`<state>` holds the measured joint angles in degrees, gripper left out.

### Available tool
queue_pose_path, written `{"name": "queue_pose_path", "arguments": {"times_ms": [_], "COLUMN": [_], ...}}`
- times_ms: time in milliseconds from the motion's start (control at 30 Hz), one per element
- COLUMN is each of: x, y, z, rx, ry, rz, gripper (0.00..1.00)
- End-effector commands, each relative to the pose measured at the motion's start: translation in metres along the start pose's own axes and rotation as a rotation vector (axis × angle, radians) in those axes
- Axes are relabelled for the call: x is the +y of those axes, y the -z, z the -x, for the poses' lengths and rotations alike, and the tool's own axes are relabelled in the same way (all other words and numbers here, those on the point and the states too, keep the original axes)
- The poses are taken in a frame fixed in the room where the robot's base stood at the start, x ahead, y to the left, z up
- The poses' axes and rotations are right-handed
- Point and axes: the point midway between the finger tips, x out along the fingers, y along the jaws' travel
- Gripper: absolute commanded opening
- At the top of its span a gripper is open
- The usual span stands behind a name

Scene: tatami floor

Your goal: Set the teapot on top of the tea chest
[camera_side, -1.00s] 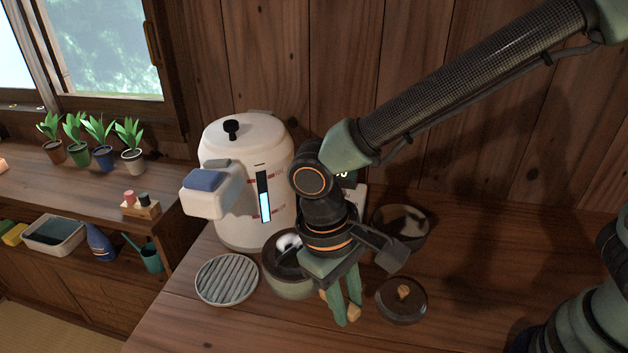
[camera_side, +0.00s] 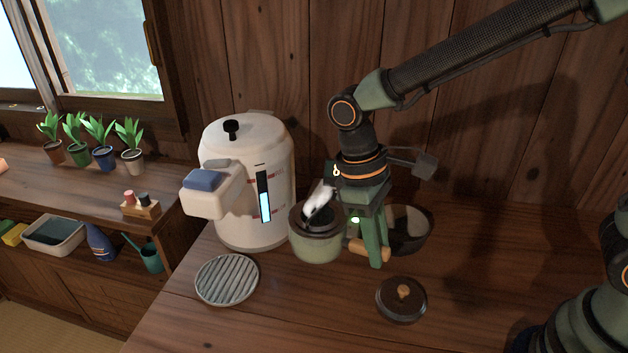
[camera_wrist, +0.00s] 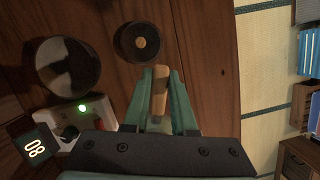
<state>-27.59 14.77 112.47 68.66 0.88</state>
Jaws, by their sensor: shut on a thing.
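The teapot (camera_side: 316,246) is a pale green, round pot with a dark upper band and a wooden side handle. It stands in front of the white urn's right side in the side view, roughly upright. My gripper (camera_side: 366,252) points down on its right and is shut on the wooden handle. The handle (camera_wrist: 160,88) also shows between the fingers (camera_wrist: 160,100) in the wrist view, where the pot body is hidden. I cannot tell whether the pot touches the table. I cannot make out a tea chest in either view.
A large white urn (camera_side: 240,165) stands behind left. A ridged round trivet (camera_side: 227,279), a dark lid (camera_side: 402,299) with a wooden knob and a dark bowl (camera_side: 410,230) lie around. A white device (camera_wrist: 85,112) with a lit display is near the bowl.

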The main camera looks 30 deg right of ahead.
Motion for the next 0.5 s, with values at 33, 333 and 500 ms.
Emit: {"name": "queue_pose_path", "arguments": {"times_ms": [33,333,500], "x": [0.000,-0.001,-0.001], "y": [0.003,0.018,0.021], "z": [-0.012,-0.060,-0.071], "rx": [-0.005,0.000,0.001], "ry": [0.000,0.000,0.000], "rz": [0.000,-0.001,-0.001], "gripper": [0.00,0.00,0.00]}}
